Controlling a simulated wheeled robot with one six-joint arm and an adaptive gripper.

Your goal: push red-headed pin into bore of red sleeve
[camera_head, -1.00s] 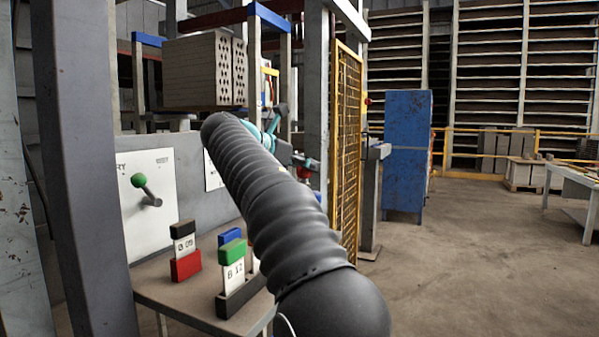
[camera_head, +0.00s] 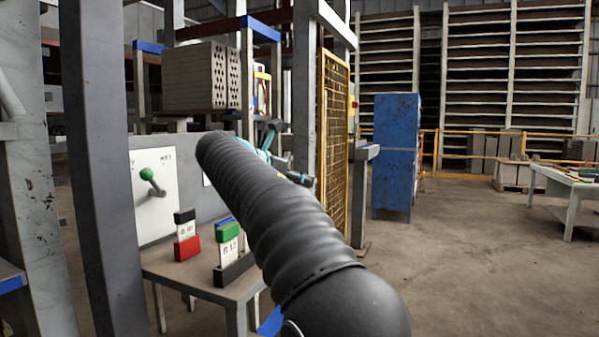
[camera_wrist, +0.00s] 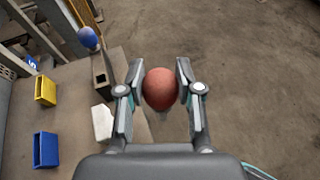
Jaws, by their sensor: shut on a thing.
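The red-headed pin's round red head (camera_wrist: 160,90) is between the fingers of my gripper (camera_wrist: 161,76) in the wrist view. The gripper is shut on it, and the head is over bare floor, just right of a table edge. The pin's shank is mostly hidden beneath the head. I cannot make out a red sleeve for certain in either view.
A table (camera_wrist: 75,130) in the wrist view bears a yellow block (camera_wrist: 45,91), a blue block (camera_wrist: 45,151) and a white piece (camera_wrist: 102,123). A blue ball (camera_wrist: 88,37) is near its far end. In the head view, tags stand beside a green-knobbed lever (camera_head: 147,174).

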